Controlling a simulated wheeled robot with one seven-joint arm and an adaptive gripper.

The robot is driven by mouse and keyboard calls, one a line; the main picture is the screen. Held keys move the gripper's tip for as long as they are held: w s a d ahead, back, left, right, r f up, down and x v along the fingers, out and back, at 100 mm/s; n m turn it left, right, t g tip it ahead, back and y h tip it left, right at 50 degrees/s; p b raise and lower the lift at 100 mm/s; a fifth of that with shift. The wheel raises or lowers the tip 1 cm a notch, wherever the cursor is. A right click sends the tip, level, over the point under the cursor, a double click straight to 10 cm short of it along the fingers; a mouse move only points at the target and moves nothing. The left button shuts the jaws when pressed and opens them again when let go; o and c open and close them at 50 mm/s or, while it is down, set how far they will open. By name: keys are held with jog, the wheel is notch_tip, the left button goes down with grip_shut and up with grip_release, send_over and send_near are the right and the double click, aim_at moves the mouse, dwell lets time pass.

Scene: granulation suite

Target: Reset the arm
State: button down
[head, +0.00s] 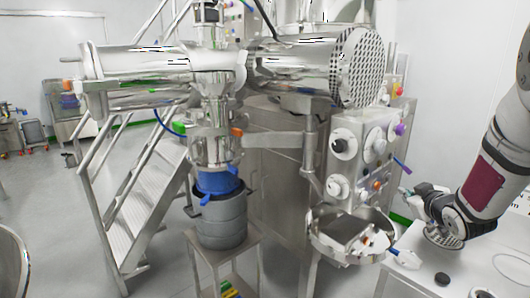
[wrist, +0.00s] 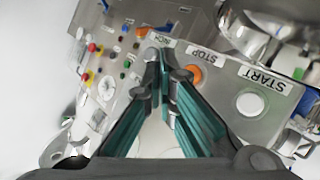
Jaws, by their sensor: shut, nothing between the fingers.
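My arm (head: 490,170) comes in from the right side of the head view and is bent down toward the control panel. My gripper (head: 406,194) is small there, beside the panel's right side and above the white worktop. In the wrist view my gripper (wrist: 161,62) shows its two green-sided fingers meeting at the tips, shut with nothing between them. Beyond the tips lies the panel (wrist: 215,60), with an orange STOP button (wrist: 193,76) and a white START button (wrist: 250,104). I cannot tell whether the tips touch the panel.
The steel granulator (head: 275,80) fills the middle, with a grey drum (head: 222,222) under its outlet and stairs (head: 145,205) to the left. A steel bowl (head: 322,244) sits below the control cabinet (head: 345,130). The white worktop (head: 440,270) lies under my arm. Open floor is at left.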

jog(key=s+a+r+m+g+h, duration=0.1)
jog(key=s+a+r+m+g, duration=0.1)
jog(key=s+a+r, duration=0.35)
jog(key=s+a+g+y, duration=0.1)
jog(key=s+a+g, duration=0.1)
jog(key=s+a, duration=0.4)
jog(key=s+a+r+m+g+y, duration=0.1)
jog(key=s+a, duration=0.5)
jog(key=s, duration=0.8)
jog(key=s+a+r+g+y, duration=0.1)
jog(key=s+a+g, duration=0.2)
jog(key=s+a, duration=0.3)
jog(key=s, duration=0.4)
jog(key=shift+a+r+m+g, duration=0.15)
jog(key=shift+m+g, duration=0.25)
